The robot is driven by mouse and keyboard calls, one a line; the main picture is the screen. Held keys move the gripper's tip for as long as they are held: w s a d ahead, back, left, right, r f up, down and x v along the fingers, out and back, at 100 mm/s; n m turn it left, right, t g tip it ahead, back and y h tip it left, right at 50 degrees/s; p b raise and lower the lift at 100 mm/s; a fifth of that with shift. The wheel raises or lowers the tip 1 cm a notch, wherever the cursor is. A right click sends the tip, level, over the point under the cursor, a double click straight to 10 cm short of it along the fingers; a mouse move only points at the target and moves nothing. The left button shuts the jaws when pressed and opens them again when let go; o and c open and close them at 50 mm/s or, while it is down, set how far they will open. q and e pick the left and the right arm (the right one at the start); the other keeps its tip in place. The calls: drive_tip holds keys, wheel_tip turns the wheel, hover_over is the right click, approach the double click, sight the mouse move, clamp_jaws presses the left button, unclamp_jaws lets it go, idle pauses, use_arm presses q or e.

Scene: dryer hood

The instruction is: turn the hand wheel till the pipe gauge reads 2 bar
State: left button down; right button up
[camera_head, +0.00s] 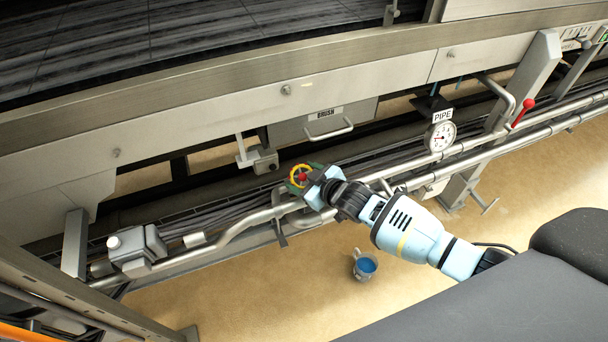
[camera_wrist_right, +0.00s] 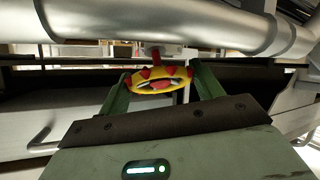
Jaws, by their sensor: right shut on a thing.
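The hand wheel (camera_head: 300,175) has a yellow rim and a red centre and sits on the pipe in the middle of the head view. It also shows in the right wrist view (camera_wrist_right: 158,80). My right gripper (camera_head: 304,177) is shut on the wheel, with one green finger at each side of the rim (camera_wrist_right: 160,84). The pipe gauge (camera_head: 440,136) is a round white dial under a PIPE sign, right of the wheel. Its needle is too small to read for certain. My left gripper is out of view.
Silver pipes (camera_head: 245,222) run along the machine's side. A drawer marked BRUSH (camera_head: 312,126) with a handle is behind the wheel. A red-handled lever (camera_head: 524,110) stands right of the gauge. A cup with blue contents (camera_head: 365,265) is on the tan floor below my right arm.

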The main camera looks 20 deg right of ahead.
sight(305, 178)
drive_tip(key=shift+d+n+g+y, duration=0.1)
drive_tip(key=shift+n+g+y, duration=0.25)
drive_tip(key=shift+n, duration=0.35)
drive_tip(key=shift+n+y, duration=0.35)
drive_tip(key=shift+n, duration=0.05)
drive_tip(key=o, duration=1)
drive_tip(key=p+v, duration=0.1)
drive_tip(key=v, duration=0.5)
drive_tip(key=shift+s+r, duration=0.1)
drive_tip(key=shift+r, duration=0.1)
drive_tip(key=shift+s+d+r+p, duration=0.3)
drive_tip(key=shift+s+d+r, duration=0.05)
drive_tip(key=shift+s, duration=0.2)
